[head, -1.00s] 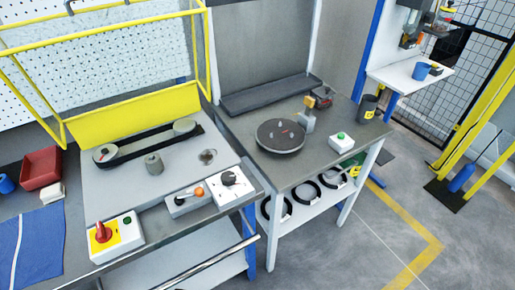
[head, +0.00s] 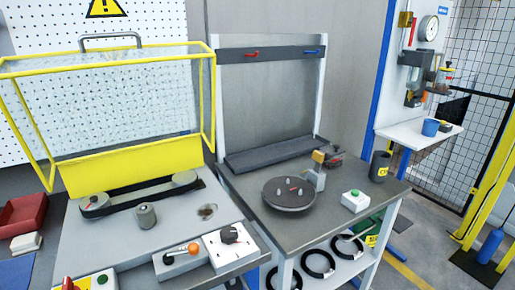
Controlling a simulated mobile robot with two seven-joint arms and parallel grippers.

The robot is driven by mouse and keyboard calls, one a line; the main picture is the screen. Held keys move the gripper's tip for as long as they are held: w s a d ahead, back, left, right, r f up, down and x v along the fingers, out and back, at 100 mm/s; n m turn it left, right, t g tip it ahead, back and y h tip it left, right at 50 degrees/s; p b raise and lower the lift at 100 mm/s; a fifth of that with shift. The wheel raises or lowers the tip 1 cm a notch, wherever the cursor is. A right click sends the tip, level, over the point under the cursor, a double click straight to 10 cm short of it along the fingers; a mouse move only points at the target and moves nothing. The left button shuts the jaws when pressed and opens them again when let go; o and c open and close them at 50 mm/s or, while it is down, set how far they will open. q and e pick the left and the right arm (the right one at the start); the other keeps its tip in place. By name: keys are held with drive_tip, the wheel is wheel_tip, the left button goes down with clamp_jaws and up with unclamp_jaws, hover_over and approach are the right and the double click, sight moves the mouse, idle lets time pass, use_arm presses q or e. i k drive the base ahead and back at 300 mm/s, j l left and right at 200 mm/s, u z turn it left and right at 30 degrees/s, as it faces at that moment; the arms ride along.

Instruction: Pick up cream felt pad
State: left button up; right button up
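A small cream block that looks like the felt pad (head: 26,242) lies at the far left of the head view, just in front of the red bin (head: 22,214). It lies near the edge of a blue cloth (head: 16,271), which the frame cuts off. Neither of my grippers shows in the head view.
A machine with a raised yellow-framed guard (head: 130,165) stands right of the pad, with control boxes (head: 228,246) at its front. Further right, a grey bench (head: 250,215) holds a dark round turntable (head: 289,194) and a green-button box (head: 356,201).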

sight(21, 244)
drive_tip(key=u, duration=1.75)
drive_tip(key=j, duration=0.1)
drive_tip(key=i, duration=0.05)
